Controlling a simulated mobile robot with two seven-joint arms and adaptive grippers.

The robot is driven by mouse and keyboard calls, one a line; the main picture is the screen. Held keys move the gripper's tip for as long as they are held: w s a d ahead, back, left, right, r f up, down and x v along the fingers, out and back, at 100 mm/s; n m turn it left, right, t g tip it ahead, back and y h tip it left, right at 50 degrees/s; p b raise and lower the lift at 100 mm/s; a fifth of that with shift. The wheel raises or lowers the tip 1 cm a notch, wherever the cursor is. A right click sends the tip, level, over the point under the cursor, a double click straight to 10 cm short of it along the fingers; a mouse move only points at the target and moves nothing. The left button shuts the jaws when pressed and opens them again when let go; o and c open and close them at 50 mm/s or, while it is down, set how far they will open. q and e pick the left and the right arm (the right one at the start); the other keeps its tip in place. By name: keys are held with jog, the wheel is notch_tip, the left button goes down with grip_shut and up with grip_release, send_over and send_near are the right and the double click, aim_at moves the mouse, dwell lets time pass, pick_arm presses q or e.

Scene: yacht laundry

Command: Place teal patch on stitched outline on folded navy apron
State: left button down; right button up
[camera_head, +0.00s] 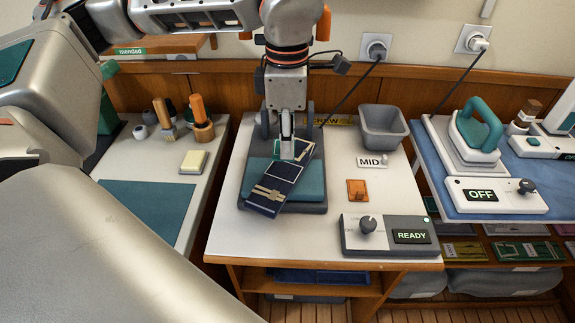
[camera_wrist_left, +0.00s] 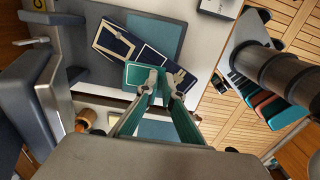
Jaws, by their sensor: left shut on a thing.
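My left gripper (camera_head: 288,152) reaches down from above and is shut on the teal patch (camera_wrist_left: 138,76), a small rounded green-teal square with a pale border. In the left wrist view the fingertips (camera_wrist_left: 158,88) pinch its edge. The folded navy apron (camera_head: 270,192), with cream straps, lies at an angle on the teal pad of a grey press base. The patch is over the apron; I cannot tell if it touches. My right gripper is not in view.
The press base (camera_head: 310,206) stands on a white table. A grey bin (camera_head: 382,128), a MID sign (camera_head: 372,161), an orange piece (camera_head: 357,189) and a READY control box (camera_head: 388,236) stand to the right. An iron (camera_head: 478,130) is farther right.

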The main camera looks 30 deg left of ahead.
pick_arm(q)
jog(key=shift+f, duration=2.9)
jog(key=shift+f, duration=0.15)
jog(key=c, duration=2.2)
grip_release()
notch_tip(320, 180, up, 12)
jog(key=shift+r+p, duration=0.2)
jog(key=shift+p, duration=0.1)
